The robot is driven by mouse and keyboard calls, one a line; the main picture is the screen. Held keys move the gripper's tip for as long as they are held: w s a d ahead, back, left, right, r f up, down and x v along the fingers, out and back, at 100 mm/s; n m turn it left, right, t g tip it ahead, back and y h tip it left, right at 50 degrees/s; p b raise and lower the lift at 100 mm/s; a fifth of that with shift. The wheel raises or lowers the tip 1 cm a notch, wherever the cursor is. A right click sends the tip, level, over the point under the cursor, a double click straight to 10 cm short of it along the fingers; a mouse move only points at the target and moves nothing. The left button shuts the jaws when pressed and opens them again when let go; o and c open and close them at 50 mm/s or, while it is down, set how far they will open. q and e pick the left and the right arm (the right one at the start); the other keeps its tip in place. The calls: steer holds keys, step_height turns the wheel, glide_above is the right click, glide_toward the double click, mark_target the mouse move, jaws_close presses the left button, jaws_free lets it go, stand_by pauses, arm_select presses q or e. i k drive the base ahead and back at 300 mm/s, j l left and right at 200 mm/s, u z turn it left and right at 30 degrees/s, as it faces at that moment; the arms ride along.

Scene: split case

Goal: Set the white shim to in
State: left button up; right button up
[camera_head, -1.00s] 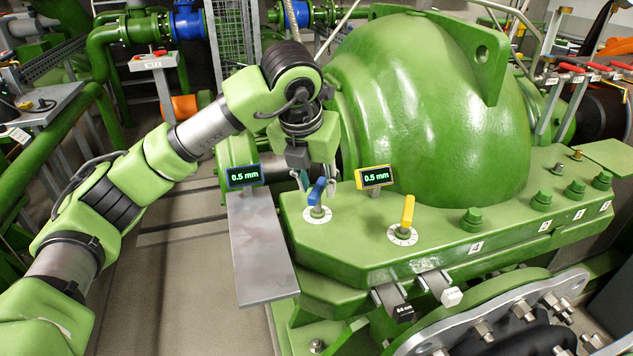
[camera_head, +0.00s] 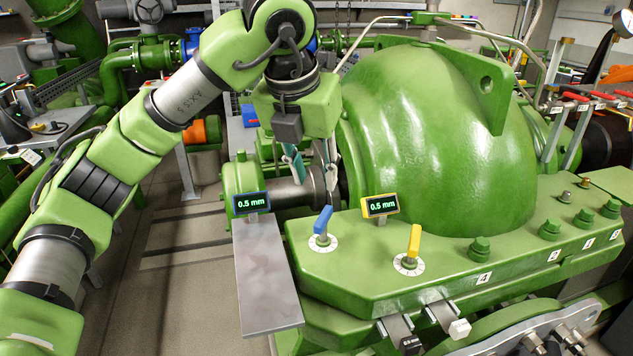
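The white shim (camera_head: 459,329) shows as a white-ended block on a metal tab at the front edge of the green casing flange. The black shim (camera_head: 410,344) is beside it on the left. A blue lever (camera_head: 323,219) and a yellow lever (camera_head: 414,241) stand on round dials on the flange top, both tilted slightly right of upright. The blue-framed display (camera_head: 251,203) and the yellow-framed display (camera_head: 380,206) both read 0.5 mm. My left gripper (camera_head: 312,178) is open and empty, above and behind the blue lever. My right gripper is out of view.
The large green domed casing (camera_head: 430,130) fills the space behind the flange. A bare grey metal plate (camera_head: 265,275) lies left of the flange. Several green bolts stand along the flange at right. Floor at left is clear.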

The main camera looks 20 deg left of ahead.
mark_target(448, 322)
steer(key=k+l, duration=0.2)
steer(key=k, duration=0.3)
steer(key=k+l, duration=0.25)
steer(key=k, duration=0.2)
